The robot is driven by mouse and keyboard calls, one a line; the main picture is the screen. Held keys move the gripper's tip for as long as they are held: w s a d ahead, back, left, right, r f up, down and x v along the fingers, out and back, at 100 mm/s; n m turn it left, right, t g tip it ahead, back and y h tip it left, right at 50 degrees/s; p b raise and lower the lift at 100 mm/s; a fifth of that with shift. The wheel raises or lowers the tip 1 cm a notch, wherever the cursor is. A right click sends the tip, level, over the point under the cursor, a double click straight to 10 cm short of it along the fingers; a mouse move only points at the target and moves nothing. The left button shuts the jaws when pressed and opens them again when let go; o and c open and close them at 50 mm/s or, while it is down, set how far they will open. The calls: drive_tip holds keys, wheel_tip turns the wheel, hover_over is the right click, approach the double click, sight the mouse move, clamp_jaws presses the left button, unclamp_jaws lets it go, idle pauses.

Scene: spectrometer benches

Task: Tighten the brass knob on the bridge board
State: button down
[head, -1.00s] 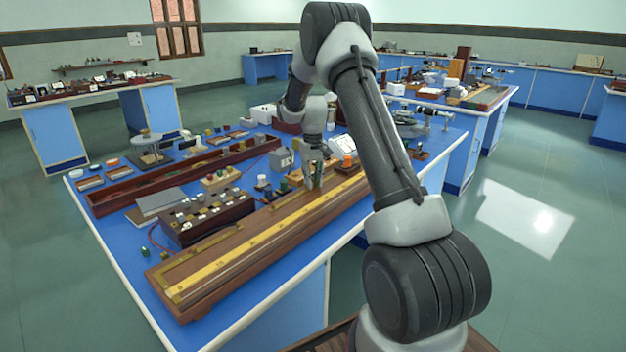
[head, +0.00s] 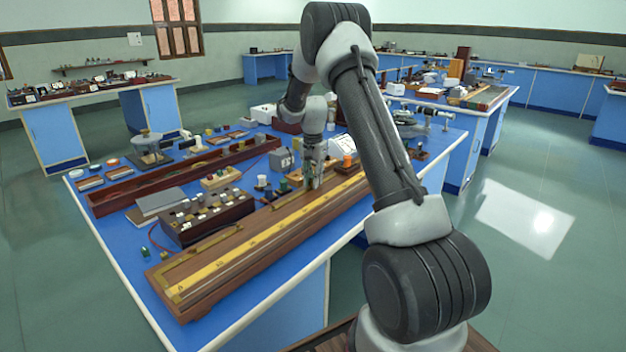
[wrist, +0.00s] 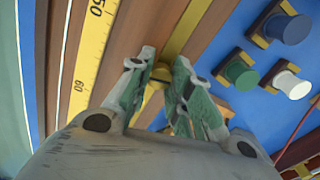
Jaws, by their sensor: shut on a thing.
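The bridge board (head: 250,259) is a long brown wooden board with a yellow scale, lying along the front of the blue bench. My gripper (head: 314,186) is low at its far part, pointing down. In the wrist view my gripper (wrist: 162,70) has its two green-and-grey fingers on either side of a small brass piece, beside a brass strip (wrist: 187,28) on the board. The fingers are shut on the brass knob, which they mostly hide. The yellow scale (wrist: 92,50) runs to the left of the fingers in that view.
Green (wrist: 240,72), white (wrist: 291,85) and blue-grey (wrist: 288,26) terminals stand close to the right of the fingers. A dark box with several plugs (head: 205,217) and a long red-brown tray (head: 185,180) lie behind the board. The bench's front strip is clear.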

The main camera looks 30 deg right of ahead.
drive_tip(key=shift+w+m, duration=0.1)
drive_tip(key=shift+m, duration=1)
drive_tip(key=c, duration=1.3)
unclamp_jaws()
drive_tip(key=shift+o, duration=0.2)
wheel_tip(320, 180, up, 12)
